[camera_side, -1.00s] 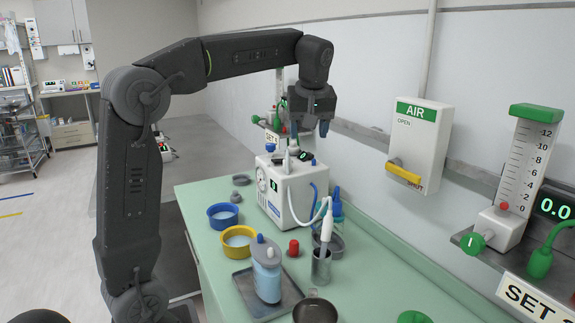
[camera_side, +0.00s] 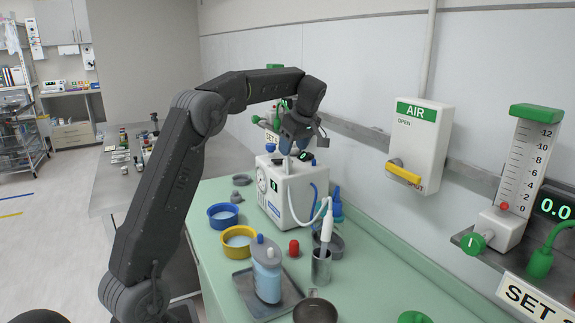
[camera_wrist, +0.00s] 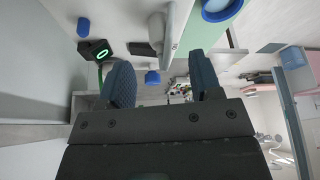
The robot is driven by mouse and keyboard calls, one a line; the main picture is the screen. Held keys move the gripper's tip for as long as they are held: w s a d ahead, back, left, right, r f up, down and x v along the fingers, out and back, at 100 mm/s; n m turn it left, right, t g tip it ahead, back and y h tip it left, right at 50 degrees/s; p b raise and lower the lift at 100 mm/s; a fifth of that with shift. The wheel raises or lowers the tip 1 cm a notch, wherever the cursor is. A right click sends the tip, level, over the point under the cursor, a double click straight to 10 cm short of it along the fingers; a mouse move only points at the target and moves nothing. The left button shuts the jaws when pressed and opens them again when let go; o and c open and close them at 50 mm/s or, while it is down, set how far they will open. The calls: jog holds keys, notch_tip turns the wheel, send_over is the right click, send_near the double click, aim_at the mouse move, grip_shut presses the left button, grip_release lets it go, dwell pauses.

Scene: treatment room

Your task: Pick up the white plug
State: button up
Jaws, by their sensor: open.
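My gripper (camera_side: 296,148) is open and empty, pointing down just above the top of the white machine (camera_side: 292,198). In the wrist view my gripper (camera_wrist: 159,62) shows two blue fingers set apart. A narrow white upright piece (camera_side: 285,168) on the machine's top, below the fingers, looks like the plug, but it is small and partly covered by my gripper. In the wrist view a pale elongated piece (camera_wrist: 176,36) lies beyond the fingers; I cannot tell whether it is the same thing. No finger visibly touches it.
A blue cap (camera_side: 270,148) and a small dark display (camera_side: 306,157) are close to the fingers. A white handpiece with a hose (camera_side: 327,226) stands in a metal cup. The wall is behind.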

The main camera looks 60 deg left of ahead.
aim_at(288, 159)
jog(key=shift+x, duration=3)
jog(key=shift+a+r, duration=0.1)
jog(key=shift+a, duration=0.1)
jog(key=shift+c, duration=0.3)
jog(key=c, duration=0.9)
